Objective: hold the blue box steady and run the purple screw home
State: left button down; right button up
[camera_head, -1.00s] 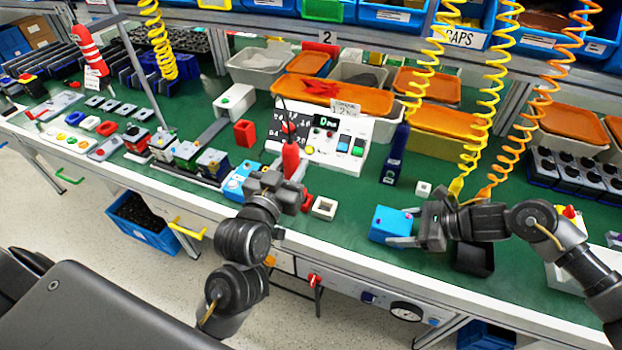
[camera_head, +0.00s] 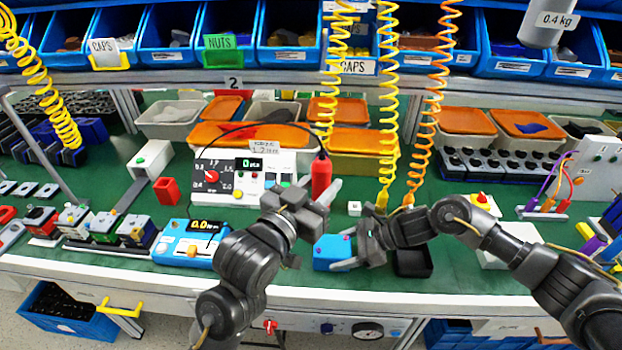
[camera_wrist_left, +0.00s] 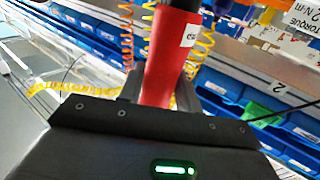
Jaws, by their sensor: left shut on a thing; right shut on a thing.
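My left gripper (camera_head: 318,195) is shut on an upright red screwdriver (camera_head: 321,174) with a black top and cable. The red body also fills the middle of the left wrist view (camera_wrist_left: 165,65). Its lower end is hidden behind the gripper. The blue box (camera_head: 330,253) stands on the green bench top near the front edge, just below and to the right of my left gripper. My right gripper (camera_head: 350,252) is shut on the box from the right. A small purple spot, seemingly the purple screw (camera_head: 347,238), shows at the box's top right; its depth cannot be told.
A black open tray (camera_head: 413,263) lies just right of the box, under my right arm. A white control panel (camera_head: 244,180) stands behind left. A blue device with a display (camera_head: 188,244) is at left. Yellow coiled hoses (camera_head: 388,110) hang behind the right gripper.

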pick_arm(q)
jog(key=shift+f, duration=2.3)
jog(key=c, duration=1.5)
grip_release()
jog(key=shift+c, duration=0.2)
grip_shut()
pick_arm(e)
jog(key=o, duration=0.8)
jog(key=c, duration=0.8)
